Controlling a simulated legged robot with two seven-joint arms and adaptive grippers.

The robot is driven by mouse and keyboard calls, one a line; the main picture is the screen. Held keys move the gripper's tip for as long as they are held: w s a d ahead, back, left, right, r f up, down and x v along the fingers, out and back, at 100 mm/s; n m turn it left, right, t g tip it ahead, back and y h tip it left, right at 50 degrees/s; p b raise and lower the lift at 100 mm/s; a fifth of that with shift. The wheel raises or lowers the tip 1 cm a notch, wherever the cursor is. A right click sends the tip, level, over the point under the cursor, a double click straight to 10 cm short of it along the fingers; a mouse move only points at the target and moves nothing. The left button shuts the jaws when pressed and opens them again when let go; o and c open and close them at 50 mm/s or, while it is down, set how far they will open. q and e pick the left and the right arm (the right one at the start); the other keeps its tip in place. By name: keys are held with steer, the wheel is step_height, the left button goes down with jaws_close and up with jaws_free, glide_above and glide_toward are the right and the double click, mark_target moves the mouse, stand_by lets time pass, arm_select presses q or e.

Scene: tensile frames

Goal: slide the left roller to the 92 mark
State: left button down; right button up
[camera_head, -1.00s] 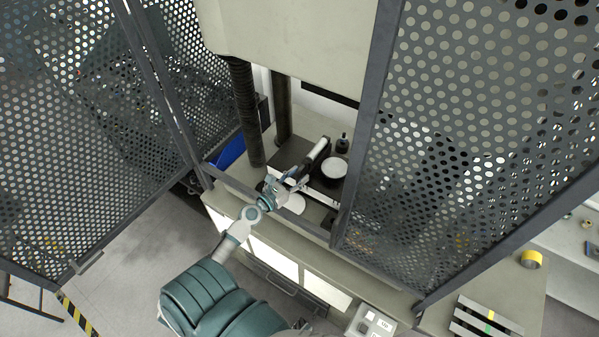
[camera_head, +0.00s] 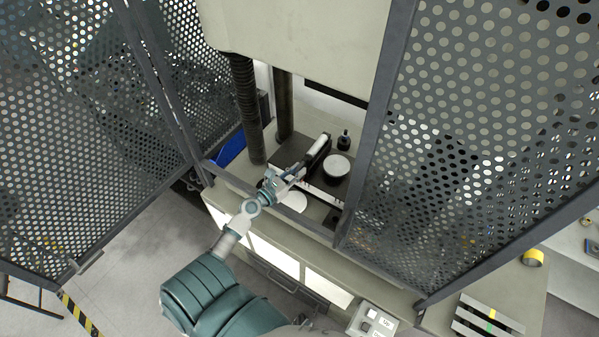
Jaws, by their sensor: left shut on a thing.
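My left gripper (camera_head: 291,176) reaches over the front edge of the test frame and is shut at the left side of the bench fixture. It seems to hold the left roller, which is mostly hidden by the fingers and too small to make out. A pale bar (camera_head: 319,147) slants away just beyond the fingertips, beside a dark block (camera_head: 288,151). The scale and its 92 mark cannot be read from here. My right gripper is not in view.
A white-topped round platen (camera_head: 337,165) is right of the gripper, with a small dark fitting (camera_head: 344,141) behind it. Perforated guard doors (camera_head: 470,130) stand on both sides of the opening. A screw column (camera_head: 246,105) rises behind. A button box (camera_head: 373,322) is at the front.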

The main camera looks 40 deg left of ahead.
arm_select(q)
steer(key=shift+w+a+r, duration=0.1)
steer(key=shift+a+r, duration=0.15)
steer(key=shift+r, duration=0.25)
steer(key=c, duration=1.2)
jaws_free()
steer(key=shift+a, duration=0.25)
steer(key=s, duration=0.8)
steer(key=s+a, duration=0.1)
steer(key=s, duration=0.3)
steer(key=shift+a+f, duration=0.1)
steer(key=shift+f, duration=0.2)
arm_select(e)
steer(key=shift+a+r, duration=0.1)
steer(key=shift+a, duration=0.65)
